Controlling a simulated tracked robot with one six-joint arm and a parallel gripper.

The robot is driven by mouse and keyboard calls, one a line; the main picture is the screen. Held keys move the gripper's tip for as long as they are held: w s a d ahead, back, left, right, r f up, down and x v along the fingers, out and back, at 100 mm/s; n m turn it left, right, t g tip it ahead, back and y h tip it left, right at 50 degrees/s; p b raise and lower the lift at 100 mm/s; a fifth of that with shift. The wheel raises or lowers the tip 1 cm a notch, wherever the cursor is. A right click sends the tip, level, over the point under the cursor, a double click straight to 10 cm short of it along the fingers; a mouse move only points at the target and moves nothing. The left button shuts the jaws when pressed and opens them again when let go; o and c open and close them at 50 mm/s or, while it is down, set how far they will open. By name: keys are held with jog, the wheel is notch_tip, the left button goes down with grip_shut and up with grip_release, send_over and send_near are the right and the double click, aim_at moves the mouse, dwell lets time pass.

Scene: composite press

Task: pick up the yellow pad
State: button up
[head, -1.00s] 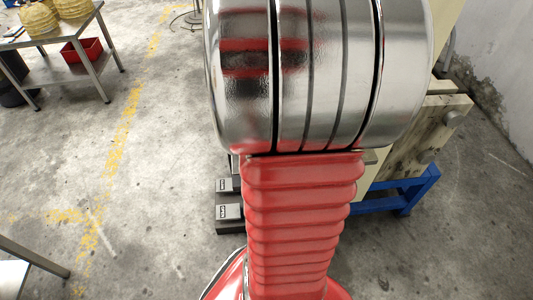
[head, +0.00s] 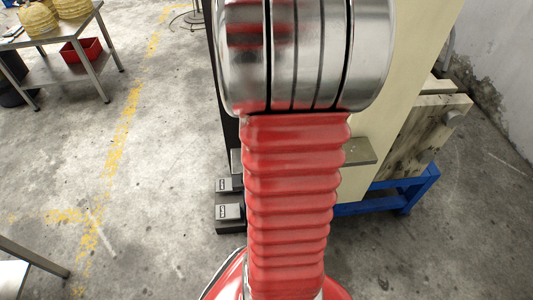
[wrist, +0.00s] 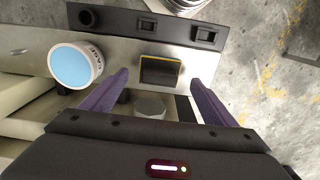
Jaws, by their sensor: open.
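In the wrist view, a small square pad (wrist: 160,70) with a dark face and a yellow edge lies on a grey metal surface (wrist: 119,57). It is the only yellow-edged piece there, and most of its yellow shows as a thin rim. My gripper (wrist: 157,76) has two purple fingers spread wide apart. Their tips appear on either side of the pad in the picture, with nothing held between them. I cannot tell how far the tips are above the surface. In the head view, my own arm hides the pad and my gripper.
A white round container (wrist: 76,65) with a light blue top stands left of the pad. A black bar (wrist: 146,24) with switches lies beyond it. A silver faceted piece (wrist: 150,107) is nearer my gripper. The cream press (head: 400,85) stands right of my arm.

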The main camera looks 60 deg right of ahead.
jog(key=shift+f, duration=1.5)
jog(key=c, duration=1.2)
jog(key=shift+c, duration=0.2)
jog(key=shift+r, duration=0.15)
notch_tip(320, 180, up, 10)
jog(key=shift+f, duration=0.1)
